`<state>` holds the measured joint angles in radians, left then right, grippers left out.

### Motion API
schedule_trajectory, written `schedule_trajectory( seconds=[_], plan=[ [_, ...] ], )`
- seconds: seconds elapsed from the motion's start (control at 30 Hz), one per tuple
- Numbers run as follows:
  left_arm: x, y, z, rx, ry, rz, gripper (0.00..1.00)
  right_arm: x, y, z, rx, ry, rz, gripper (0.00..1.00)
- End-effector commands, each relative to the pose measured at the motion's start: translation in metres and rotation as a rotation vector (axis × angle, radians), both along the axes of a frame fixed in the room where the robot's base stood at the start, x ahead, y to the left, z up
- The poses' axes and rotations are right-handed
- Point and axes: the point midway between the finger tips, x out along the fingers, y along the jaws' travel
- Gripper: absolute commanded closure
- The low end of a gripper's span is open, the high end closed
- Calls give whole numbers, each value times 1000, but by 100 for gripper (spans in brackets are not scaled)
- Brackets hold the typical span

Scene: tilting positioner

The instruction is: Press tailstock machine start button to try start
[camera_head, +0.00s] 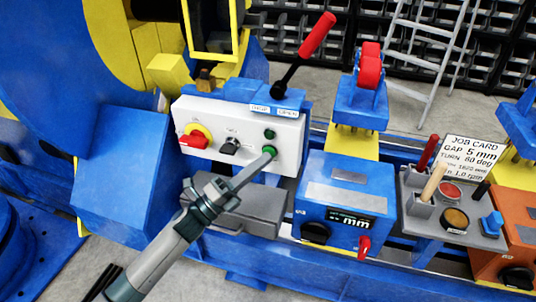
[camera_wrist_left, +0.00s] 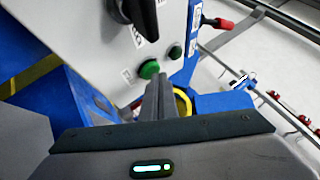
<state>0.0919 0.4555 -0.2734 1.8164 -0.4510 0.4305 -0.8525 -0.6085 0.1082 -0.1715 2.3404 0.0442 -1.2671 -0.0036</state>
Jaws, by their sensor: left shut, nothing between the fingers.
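The white control panel (camera_head: 222,133) of the blue machine carries a green button (camera_head: 270,152) at its lower right. A smaller dark green button or lamp (camera_head: 269,134) sits above it. My left gripper (camera_head: 268,157) is shut and empty, with its tip at the lower green button and partly over it. In the left wrist view the green button (camera_wrist_left: 149,69) shows just left of the shut fingertips (camera_wrist_left: 158,80). I cannot tell whether the tip touches the button. My right gripper is not in view.
The panel also has a red switch on yellow (camera_head: 195,136) and a black knob (camera_head: 230,146). A red-handled lever (camera_head: 318,36) rises behind the panel. A grey box (camera_head: 245,205) is under the panel. A blue box with a display (camera_head: 345,200) stands right.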

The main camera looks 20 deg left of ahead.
Motion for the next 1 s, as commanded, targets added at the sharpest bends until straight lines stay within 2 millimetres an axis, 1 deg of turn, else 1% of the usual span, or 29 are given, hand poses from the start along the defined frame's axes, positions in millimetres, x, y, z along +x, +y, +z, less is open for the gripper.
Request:
schedule_trajectory(
  seconds=[0.47, 0.83, 1.0],
  plan=[
    [1, 0, 0, -1, 0, 1, 100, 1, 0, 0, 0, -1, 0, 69],
    [-13, 1, 0, 0, 1, 1, 100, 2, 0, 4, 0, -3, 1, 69],
    [-16, 1, 0, 0, -1, 1, 100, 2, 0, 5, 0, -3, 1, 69]
  ],
)
